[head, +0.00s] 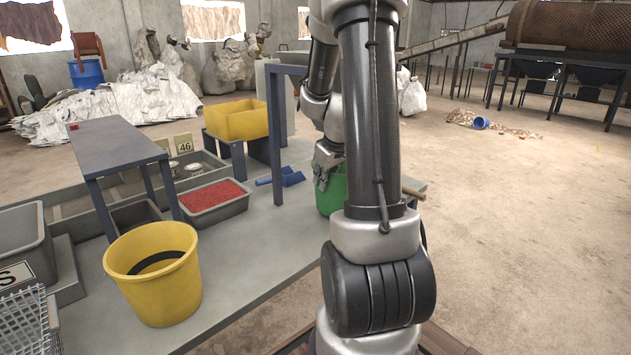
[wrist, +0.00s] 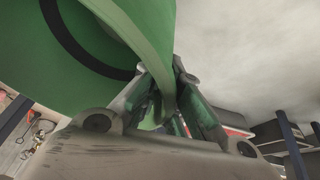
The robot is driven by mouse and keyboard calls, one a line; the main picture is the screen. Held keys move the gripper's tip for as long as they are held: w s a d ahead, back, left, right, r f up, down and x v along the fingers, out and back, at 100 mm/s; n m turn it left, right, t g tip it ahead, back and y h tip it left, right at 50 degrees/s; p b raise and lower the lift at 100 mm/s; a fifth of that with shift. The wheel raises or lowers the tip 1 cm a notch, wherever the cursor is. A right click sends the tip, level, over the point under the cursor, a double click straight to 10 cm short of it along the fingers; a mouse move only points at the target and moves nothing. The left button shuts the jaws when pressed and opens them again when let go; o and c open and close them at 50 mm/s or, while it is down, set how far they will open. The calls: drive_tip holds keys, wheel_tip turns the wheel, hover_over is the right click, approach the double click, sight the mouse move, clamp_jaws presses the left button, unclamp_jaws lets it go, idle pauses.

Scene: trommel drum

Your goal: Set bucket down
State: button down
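A green bucket (head: 327,200) is at the right end of the grey table, partly hidden behind my arm. My gripper (head: 322,183) is at its near-left rim, pointing down. In the wrist view the green bucket (wrist: 25,68) fills the upper left, with a dark band on it. My gripper (wrist: 168,95) has one finger on each side of the bucket's rim and is closed on it. I cannot tell whether the bucket's base touches the table. A yellow bucket (head: 152,290) stands upright at the table's front left.
The grey table (head: 255,250) has clear room between the yellow bucket and the green bucket. A tray of red granules (head: 212,195), a blue scoop (head: 285,178), a yellow bin (head: 236,120) and a raised grey stand (head: 113,145) are around it. A stick (head: 413,193) pokes out right of my arm.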

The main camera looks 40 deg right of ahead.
drive_tip(key=shift+w+f, duration=0.25)
drive_tip(key=shift+f, duration=0.5)
drive_tip(key=c, duration=1.6)
unclamp_jaws()
drive_tip(key=shift+c, duration=0.2)
drive_tip(key=d+v, duration=0.1)
drive_tip(key=v, duration=1)
drive_tip(key=s+a+r, duration=0.3)
drive_tip(key=s+a, duration=0.5)
drive_tip(key=a, duration=0.1)
drive_tip(key=s+a+r, duration=0.4)
drive_tip(key=s+a, duration=0.4)
drive_tip(key=a, duration=0.2)
drive_tip(key=shift+m+y, duration=0.3)
drive_tip(key=shift+y, duration=0.1)
